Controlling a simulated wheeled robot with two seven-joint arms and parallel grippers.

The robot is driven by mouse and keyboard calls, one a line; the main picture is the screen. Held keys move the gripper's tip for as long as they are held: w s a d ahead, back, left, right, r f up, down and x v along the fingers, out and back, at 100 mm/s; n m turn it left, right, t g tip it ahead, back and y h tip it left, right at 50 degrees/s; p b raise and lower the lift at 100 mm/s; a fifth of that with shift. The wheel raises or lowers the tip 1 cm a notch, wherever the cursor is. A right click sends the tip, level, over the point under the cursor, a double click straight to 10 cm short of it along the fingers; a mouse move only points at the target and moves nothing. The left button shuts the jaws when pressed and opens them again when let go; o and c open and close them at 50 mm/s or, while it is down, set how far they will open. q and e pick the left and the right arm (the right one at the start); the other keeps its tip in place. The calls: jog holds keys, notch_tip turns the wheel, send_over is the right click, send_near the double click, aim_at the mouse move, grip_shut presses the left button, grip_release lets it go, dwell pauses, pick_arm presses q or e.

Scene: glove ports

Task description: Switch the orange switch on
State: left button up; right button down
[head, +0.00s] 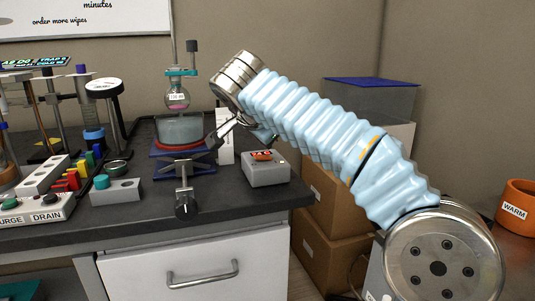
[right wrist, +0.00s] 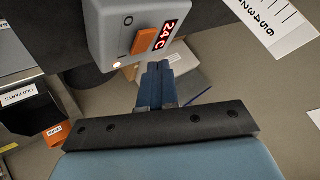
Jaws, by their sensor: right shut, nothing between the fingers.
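The orange switch (head: 262,156) is a rocker on top of a small grey box (head: 266,173) near the right front of the dark bench. In the right wrist view the orange switch (right wrist: 145,41) sits beside a red display reading 24 C, with a circle mark near one end and a small pale, bright spot near the other. Which way the rocker is tipped is hard to tell. My right gripper (head: 268,137) is shut and empty just above and behind the box. Its blue fingers (right wrist: 158,68) point towards the box's edge, apparently apart from the switch. My left gripper is out of view.
A grey block (head: 116,191) and the PURGE/DRAIN panel (head: 38,208) lie further left. Cardboard boxes (head: 328,215) stand right of the bench.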

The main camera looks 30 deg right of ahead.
aim_at(263, 158)
jog(key=r+p, duration=0.2)
jog(key=r, duration=0.1)
jog(key=r+p, duration=0.2)
jog(key=shift+a, duration=0.3)
dwell(0.5)
